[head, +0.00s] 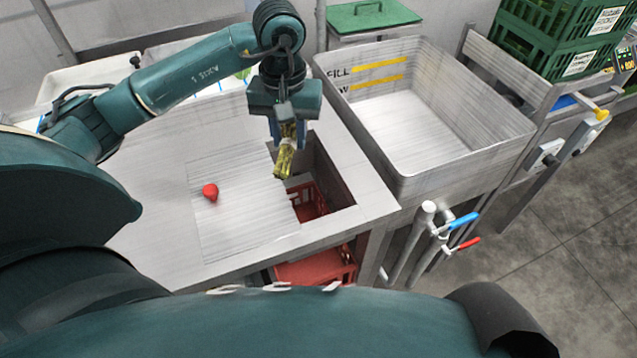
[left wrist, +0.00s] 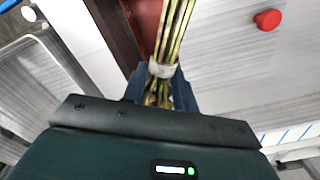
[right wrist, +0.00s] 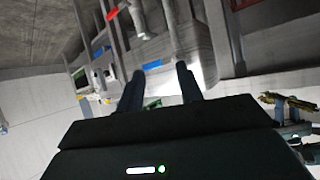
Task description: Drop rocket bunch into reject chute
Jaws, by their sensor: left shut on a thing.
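The rocket bunch (head: 284,163) is a thin bundle of yellow-green stems. My left gripper (head: 287,132) is shut on it and holds it hanging down over the left part of the reject chute (head: 345,190), a square opening in the steel counter. In the left wrist view the stems (left wrist: 174,35) have a pale band (left wrist: 162,69) around them, close to the fingers. A red crate (head: 310,204) shows down inside the opening. In the right wrist view my right gripper (right wrist: 158,82) has its fingers apart with nothing between them; it is away from the counter opening.
A red knob-like object (head: 211,192) sits on the counter left of the opening; it also shows in the left wrist view (left wrist: 267,20). A steel sink (head: 430,165) is to the right, with pipes and blue and red valve handles in front. Green crates (head: 545,45) stand far right.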

